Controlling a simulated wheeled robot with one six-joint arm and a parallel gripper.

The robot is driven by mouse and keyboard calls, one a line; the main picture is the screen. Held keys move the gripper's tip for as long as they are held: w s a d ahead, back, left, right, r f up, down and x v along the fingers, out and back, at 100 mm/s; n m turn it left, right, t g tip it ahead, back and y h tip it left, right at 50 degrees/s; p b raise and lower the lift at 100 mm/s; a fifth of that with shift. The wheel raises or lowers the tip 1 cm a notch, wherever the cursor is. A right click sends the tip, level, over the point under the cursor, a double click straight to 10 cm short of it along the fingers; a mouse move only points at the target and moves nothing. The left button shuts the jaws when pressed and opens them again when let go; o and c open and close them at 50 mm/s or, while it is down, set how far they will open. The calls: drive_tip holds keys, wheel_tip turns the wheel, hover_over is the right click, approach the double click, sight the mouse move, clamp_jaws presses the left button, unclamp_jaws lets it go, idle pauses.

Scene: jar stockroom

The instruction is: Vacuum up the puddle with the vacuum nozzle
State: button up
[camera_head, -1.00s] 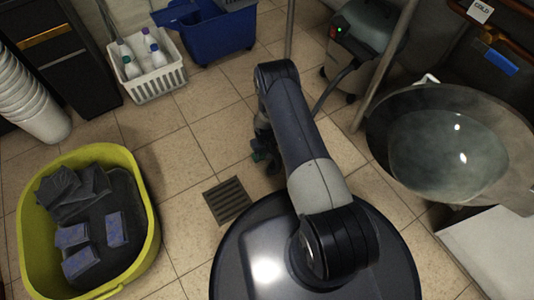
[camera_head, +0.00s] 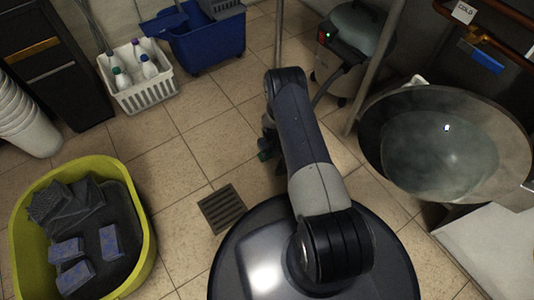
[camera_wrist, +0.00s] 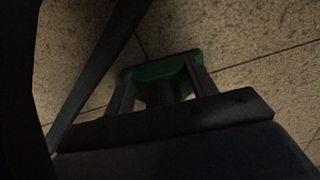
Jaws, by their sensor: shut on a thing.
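My gripper (camera_wrist: 161,88) is shut on the vacuum nozzle, whose green head (camera_wrist: 160,70) shows between the fingers in the wrist view, close over the tiles. In the head view the nozzle's green part (camera_head: 264,155) shows just left of my arm, which hides most of the gripper. A dark hose (camera_head: 326,88) runs from behind my arm to the grey vacuum (camera_head: 345,50) with a green light at the back wall. I cannot make out a puddle on the floor in either view; my arm and body cover part of it.
A floor drain (camera_head: 222,208) lies left of my base. A yellow tub (camera_head: 143,215) with dark blocks stands at left, a white bottle basket (camera_head: 145,97) and blue bucket (camera_head: 210,45) behind. A large round basin (camera_head: 375,140) and a pole (camera_head: 375,65) stand at right.

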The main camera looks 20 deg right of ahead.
drive_tip(key=shift+w+d, duration=0.2)
drive_tip(key=shift+d, duration=0.5)
drive_tip(key=shift+w+d, duration=0.2)
drive_tip(key=shift+d, duration=0.45)
drive_tip(key=shift+w+d, duration=0.2)
drive_tip(key=shift+d, duration=0.5)
drive_tip(key=shift+w+d+f, duration=0.1)
drive_tip(key=shift+w+d, duration=0.15)
drive_tip(key=shift+d, duration=0.55)
drive_tip(key=shift+w+d, duration=0.25)
drive_tip(key=shift+d, duration=0.5)
wheel_tip(320, 180, up, 6)
drive_tip(key=p, duration=0.3)
drive_tip(key=shift+r+p, duration=0.85)
drive_tip(key=shift+r, duration=0.7)
